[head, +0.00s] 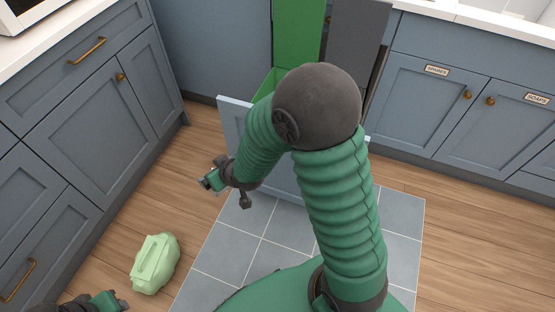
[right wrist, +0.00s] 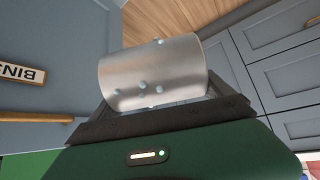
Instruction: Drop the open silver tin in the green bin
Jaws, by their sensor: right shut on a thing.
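The silver tin (right wrist: 152,70) lies sideways across the jaws of my right gripper (right wrist: 160,108) in the right wrist view, with droplets or specks on its side. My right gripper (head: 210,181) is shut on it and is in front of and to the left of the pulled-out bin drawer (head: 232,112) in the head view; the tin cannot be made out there. The green bin (head: 264,86) shows inside the drawer, with a raised green lid or panel (head: 298,30) behind; my right arm hides part of it. My left gripper (head: 112,302) is at the bottom left edge, partly cut off.
A pale green bag-like bundle (head: 155,262) lies on the wooden floor. A grey upright panel (head: 356,45) stands beside the green one. Blue cabinets (head: 92,85) line the left and right. A "BINS" label (right wrist: 23,70) appears upside down in the wrist view. Grey tiles (head: 225,256) are clear.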

